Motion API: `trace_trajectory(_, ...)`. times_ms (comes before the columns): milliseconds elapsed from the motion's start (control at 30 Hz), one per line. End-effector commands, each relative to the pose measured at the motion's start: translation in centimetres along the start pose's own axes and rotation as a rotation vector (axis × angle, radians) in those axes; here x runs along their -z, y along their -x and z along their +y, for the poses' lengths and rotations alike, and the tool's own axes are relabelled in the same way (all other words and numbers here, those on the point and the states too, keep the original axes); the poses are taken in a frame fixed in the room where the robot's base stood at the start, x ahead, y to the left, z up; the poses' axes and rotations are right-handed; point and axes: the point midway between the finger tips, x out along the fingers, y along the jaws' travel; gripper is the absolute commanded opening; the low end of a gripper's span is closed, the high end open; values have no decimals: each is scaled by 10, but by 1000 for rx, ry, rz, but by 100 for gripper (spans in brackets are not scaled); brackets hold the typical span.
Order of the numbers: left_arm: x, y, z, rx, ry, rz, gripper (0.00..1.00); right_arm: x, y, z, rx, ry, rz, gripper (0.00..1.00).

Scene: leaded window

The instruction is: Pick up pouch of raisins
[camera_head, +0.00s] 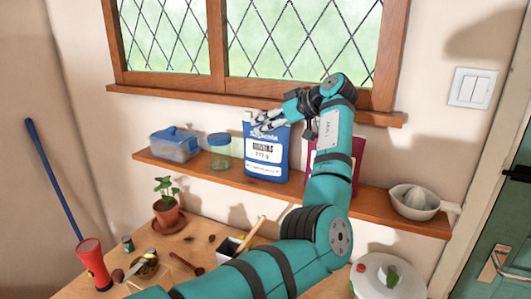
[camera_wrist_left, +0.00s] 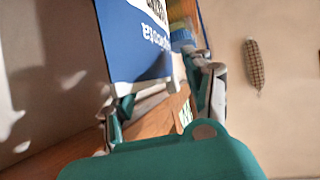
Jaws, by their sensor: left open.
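A blue pouch (camera_head: 266,164) with a white label stands upright on the wooden wall shelf; its small print is too blurred to read surely. A dark red package (camera_head: 355,160) stands to its right, mostly hidden behind my left arm. My left gripper (camera_head: 260,122) is open at the top of the blue pouch, its fingers overlapping the pouch's upper edge in the head view. In the left wrist view the blue pouch (camera_wrist_left: 135,40) lies just ahead of the open fingers (camera_wrist_left: 160,95); I cannot tell if they touch it. My right gripper is not in view.
The shelf (camera_head: 200,175) also holds a blue-lidded box (camera_head: 175,147), a glass jar (camera_head: 220,155) and a citrus juicer (camera_head: 414,202). The window sill (camera_head: 180,97) runs above. Below, a table holds a potted plant (camera_head: 167,208), a red flashlight (camera_head: 93,262) and small items.

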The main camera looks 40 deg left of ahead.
Motion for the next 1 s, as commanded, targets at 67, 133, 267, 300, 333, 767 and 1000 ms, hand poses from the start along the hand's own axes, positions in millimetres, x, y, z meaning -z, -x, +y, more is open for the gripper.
trace_trajectory(67, 1, -7, 0, 1, 0, 0, 52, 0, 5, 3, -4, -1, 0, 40)
trace_trajectory(133, 0, -10, 0, 0, -1, 0, 52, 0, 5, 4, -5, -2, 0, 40)
trace_trajectory(267, 0, -10, 0, -1, 0, 1, 52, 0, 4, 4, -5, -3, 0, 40)
trace_trajectory(300, 0, -10, 0, -1, 0, 1, 52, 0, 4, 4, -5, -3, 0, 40)
trace_trajectory(333, 0, -10, 0, -1, 0, 1, 52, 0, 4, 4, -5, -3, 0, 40)
trace_trajectory(767, 0, -10, 0, -1, 0, 1, 0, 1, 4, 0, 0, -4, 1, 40)
trace_trajectory(1000, 0, -10, 0, -1, 0, 1, 0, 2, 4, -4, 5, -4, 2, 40)
